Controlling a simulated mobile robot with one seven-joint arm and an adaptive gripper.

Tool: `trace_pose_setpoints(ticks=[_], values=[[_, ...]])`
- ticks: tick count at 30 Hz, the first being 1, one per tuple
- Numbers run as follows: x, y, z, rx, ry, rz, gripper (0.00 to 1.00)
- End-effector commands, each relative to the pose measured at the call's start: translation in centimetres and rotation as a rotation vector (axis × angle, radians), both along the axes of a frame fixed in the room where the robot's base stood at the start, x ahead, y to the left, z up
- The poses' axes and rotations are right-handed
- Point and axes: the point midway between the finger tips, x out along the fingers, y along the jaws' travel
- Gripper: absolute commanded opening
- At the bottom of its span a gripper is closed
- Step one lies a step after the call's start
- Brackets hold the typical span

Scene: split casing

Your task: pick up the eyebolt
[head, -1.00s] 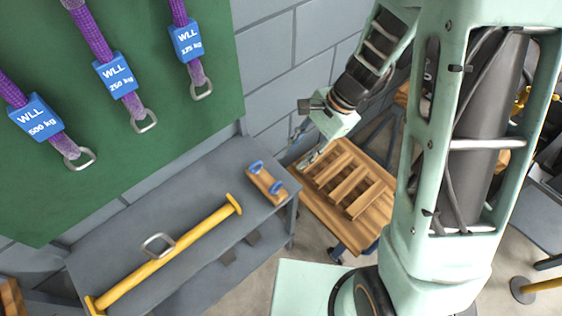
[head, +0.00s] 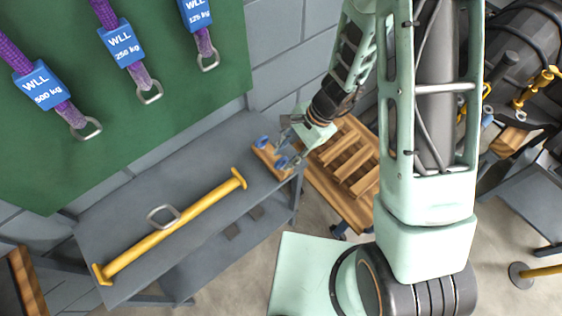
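A yellow bar (head: 170,228) with a steel ring (head: 163,216) lies along the grey bench (head: 130,200). A slatted wooden rack (head: 350,165) stands to the right. Purple slings with blue tags (head: 120,42) hang on the green board (head: 190,95) behind.

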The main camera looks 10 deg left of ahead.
Motion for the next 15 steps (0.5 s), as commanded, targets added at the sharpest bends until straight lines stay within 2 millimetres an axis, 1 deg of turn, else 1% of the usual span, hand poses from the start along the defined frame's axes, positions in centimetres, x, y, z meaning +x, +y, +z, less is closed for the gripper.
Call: trace_pose_setpoints(ticks=[3, 9, 15], values=[[-0.08, 0.2, -0.45, 0.0, 0.0, 0.0, 0.29], [-0.05, 0.22, -0.43, 0.001, -0.001, 0.0, 0.28], [-0.05, 0.21, -0.41, 0.001, -0.001, 0.0, 0.06]])
